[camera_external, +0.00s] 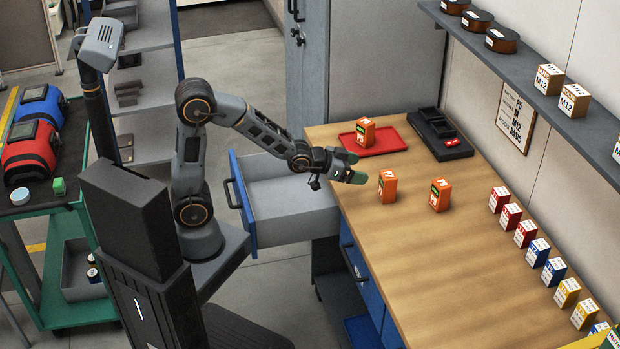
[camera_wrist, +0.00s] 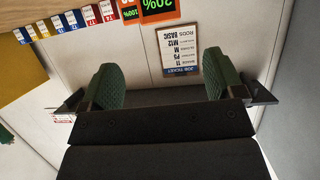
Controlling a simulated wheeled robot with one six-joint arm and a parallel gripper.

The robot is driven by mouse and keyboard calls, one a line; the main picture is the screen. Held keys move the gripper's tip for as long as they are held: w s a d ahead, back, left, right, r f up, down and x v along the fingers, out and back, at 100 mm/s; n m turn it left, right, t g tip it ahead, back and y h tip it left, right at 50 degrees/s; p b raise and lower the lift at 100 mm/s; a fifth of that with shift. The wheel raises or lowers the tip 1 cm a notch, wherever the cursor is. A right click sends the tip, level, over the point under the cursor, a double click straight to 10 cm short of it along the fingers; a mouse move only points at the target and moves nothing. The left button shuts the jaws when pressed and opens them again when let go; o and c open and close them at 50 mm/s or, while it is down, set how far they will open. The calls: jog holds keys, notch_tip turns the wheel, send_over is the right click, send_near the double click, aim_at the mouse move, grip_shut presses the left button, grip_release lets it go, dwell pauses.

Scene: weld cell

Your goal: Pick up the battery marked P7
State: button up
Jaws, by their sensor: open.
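Three orange batteries show in the external view. One (camera_external: 365,133) stands on the red tray (camera_external: 400,141), one (camera_external: 388,187) stands on the bench just right of my gripper, and one (camera_external: 440,196) stands farther right. I cannot read which is P7. My gripper (camera_external: 351,169) is open and empty above the bench's left edge, apart from the nearest battery. In the wrist view my gripper's green pads (camera_wrist: 163,82) are spread with nothing between them. Beyond them, cut off by the top edge, are a battery with a green 20% label (camera_wrist: 160,12) and one with a 100% label (camera_wrist: 129,12).
A black holder (camera_external: 440,135) sits right of the tray. Red, blue and yellow boxes (camera_external: 540,252) line the wall side. A shelf (camera_external: 520,65) overhangs the bench's back. An open drawer (camera_external: 290,205) is below my arm. The front bench top (camera_external: 430,270) is clear.

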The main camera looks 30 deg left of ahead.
aim_at(388, 174)
jog(key=p+x, duration=0.2)
jog(key=x, duration=0.9)
jog(key=shift+w+f, duration=0.15)
jog(key=shift+f, duration=0.05)
jog(key=shift+r, duration=0.1)
jog(key=c, duration=1.2)
